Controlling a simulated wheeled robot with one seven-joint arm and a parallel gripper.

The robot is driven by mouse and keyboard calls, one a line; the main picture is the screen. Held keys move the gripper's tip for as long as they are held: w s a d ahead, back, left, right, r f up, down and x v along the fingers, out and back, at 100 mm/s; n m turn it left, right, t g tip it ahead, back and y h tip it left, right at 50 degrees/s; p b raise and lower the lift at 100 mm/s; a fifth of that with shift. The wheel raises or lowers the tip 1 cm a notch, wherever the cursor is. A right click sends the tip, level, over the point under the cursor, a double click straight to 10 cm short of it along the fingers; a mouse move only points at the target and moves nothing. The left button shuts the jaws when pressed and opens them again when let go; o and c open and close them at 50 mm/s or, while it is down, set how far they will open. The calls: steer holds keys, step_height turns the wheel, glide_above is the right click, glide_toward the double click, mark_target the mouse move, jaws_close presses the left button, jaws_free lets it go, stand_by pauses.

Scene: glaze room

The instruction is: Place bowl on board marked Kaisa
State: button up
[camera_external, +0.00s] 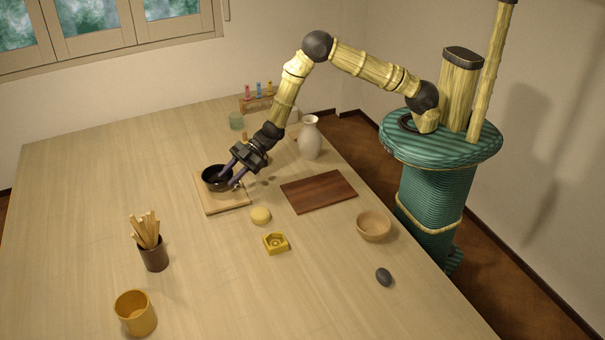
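A black bowl (212,184) is at a light wooden board (226,207) and appears to rest on it. My gripper (231,176) reaches down from the upper right to the bowl's right side. Its two fingers are spread apart, one at or over the rim and the other nearer the outer right side; I cannot tell whether they touch it. A tan bowl (374,228) stands near the table's right edge. A dark reddish-brown board (319,191) lies bare to the right of the light one. No name is readable on either board.
A white vase (309,140) stands behind the dark board. A brown cup of sticks (153,255) and an orange mug (135,313) stand front left. The table's left is clear.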

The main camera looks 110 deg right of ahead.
steer(key=b+v, duration=0.2)
steer(key=v, duration=0.9)
steer(key=shift+b, duration=0.3)
steer(key=shift+s, duration=0.1)
steer(key=s+a+r+m+g+h, duration=0.2)
steer(key=s+a, duration=0.4)
steer(key=s, duration=0.7)
steer(key=s+a+r+m+g+h, duration=0.2)
steer(key=s+a+r+m+g, duration=0.2)
steer(key=s, duration=0.9)
steer(key=a+m+g, duration=0.1)
steer(key=a+g, duration=0.2)
steer(key=shift+s+r+g, duration=0.15)
steer(key=shift+r+g, duration=0.1)
steer(key=shift+g, duration=0.05)
